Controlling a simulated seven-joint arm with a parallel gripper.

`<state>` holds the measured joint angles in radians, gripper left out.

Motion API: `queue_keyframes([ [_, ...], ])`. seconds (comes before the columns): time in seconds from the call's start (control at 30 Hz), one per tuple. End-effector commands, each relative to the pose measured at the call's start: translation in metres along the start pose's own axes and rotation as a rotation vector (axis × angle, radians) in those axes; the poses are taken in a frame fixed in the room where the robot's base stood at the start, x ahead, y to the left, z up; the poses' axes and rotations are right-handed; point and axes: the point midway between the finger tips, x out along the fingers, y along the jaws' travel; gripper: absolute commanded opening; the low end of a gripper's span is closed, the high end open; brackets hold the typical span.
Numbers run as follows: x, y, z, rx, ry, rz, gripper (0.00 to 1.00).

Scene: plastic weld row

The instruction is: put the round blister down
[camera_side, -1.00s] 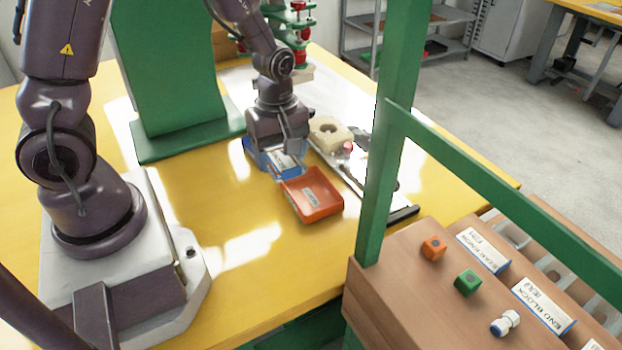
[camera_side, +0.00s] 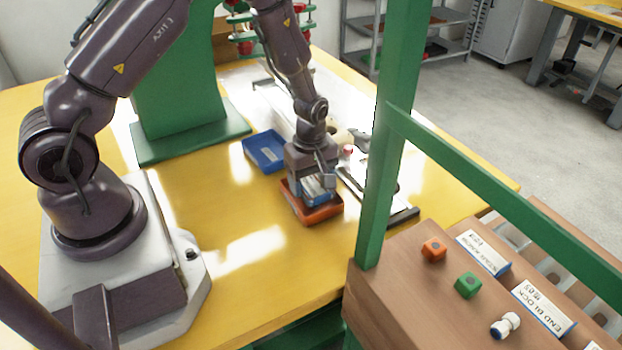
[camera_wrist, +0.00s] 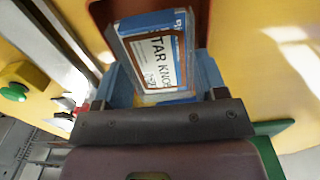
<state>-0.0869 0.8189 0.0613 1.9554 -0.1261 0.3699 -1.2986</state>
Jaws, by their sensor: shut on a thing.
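The round blister (camera_side: 317,196) is a clear pack with a blue card, held in my gripper (camera_side: 318,183). In the wrist view the blister (camera_wrist: 158,55) stands between my fingers, its white label reading "TAR KNOB" with the start cut off. Its round outline does not show. My gripper is shut on it, low over the orange tray (camera_side: 300,213) in the side view. The orange tray (camera_wrist: 103,15) also shows behind the blister in the wrist view. My gripper hides much of the tray, and I cannot tell whether the blister touches its floor.
A blue tray (camera_side: 257,153) with a small label lies just behind and left of the orange tray. A cream block and a red-tipped part (camera_side: 347,150) stand behind my gripper. A green post (camera_side: 385,170) rises at the right. The yellow table (camera_side: 220,220) is clear in front.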

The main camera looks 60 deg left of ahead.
Motion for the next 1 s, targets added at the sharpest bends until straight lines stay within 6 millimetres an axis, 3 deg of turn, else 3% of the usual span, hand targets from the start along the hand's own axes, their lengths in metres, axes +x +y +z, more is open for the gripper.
queue_keyframes([
  [0.2,0.003,0.0,0.0,0.001,0.0,-0.001,0.5],
  [0.23,0.003,0.0,0.0,0.001,0.0,-0.001,0.7],
  [0.33,0.003,0.0,0.0,0.001,0.0,-0.001,0.91],
  [0.67,-0.001,0.0,0.0,0.0,0.0,0.0,0.91],
  [0.77,-0.012,0.001,0.0,0.001,0.001,0.002,0.91],
  [1.0,-0.063,0.001,0.0,0.002,0.001,0.006,0.91],
])
